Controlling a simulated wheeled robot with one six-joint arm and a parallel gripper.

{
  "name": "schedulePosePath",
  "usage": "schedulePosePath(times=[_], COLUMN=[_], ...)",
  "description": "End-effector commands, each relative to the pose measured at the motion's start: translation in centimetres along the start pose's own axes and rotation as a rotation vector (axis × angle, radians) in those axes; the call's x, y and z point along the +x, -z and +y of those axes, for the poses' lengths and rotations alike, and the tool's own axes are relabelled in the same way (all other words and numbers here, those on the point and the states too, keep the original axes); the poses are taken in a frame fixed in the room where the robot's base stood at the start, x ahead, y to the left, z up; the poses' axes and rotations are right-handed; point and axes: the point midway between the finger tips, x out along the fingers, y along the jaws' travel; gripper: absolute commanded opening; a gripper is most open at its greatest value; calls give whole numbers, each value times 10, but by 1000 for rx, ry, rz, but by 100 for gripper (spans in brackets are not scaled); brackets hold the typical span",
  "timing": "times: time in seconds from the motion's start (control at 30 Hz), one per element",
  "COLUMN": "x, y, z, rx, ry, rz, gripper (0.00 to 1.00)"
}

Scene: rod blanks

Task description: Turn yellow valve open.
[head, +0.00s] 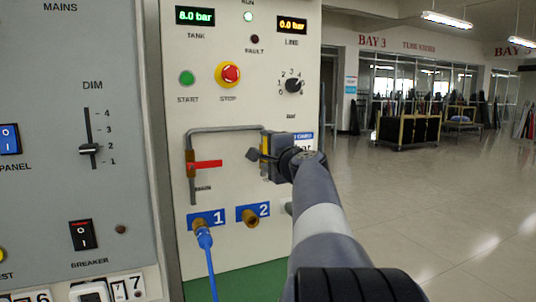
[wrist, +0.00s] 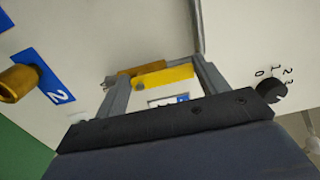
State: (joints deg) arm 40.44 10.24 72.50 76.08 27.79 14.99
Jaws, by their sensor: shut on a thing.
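The yellow valve handle (wrist: 165,76) lies between my gripper's fingers in the wrist view, in front of a brass valve body (wrist: 140,70). In the head view only a sliver of the yellow handle (head: 264,146) shows; the gripper hides the rest. My gripper (head: 261,156) is at the panel, shut on the handle; its fingers also show in the wrist view (wrist: 157,70). I cannot tell clearly how the handle lies relative to its pipe. The tank display (head: 195,16) reads 8.0 bar and the line display (head: 292,25) 0.0 bar.
A red valve handle (head: 205,164) sticks out left of my gripper, below a grey pipe (head: 225,129). Below are brass port 1 with a blue hose (head: 204,238) and brass port 2 (head: 250,216). A stop button (head: 229,74) and a black knob (head: 293,86) sit above. Open floor lies right.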

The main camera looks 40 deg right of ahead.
Motion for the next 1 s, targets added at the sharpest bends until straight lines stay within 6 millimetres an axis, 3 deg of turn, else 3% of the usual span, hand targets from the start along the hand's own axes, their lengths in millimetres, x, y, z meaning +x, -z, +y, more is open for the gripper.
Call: schedulePosePath(times=[0.33, 0.37, 0.6, 0.87, 1.0], x=[0, 0, 0, -1, -12], y=[0, 0, 0, 0, 1], z=[0, 0, 0, 0, 0], rx=[-6, -6, -4, -4, -3], ry=[-1, -1, -1, 0, 0], rz=[-1, -1, -1, 0, 2], gripper=[46, 71, 91, 91, 91])
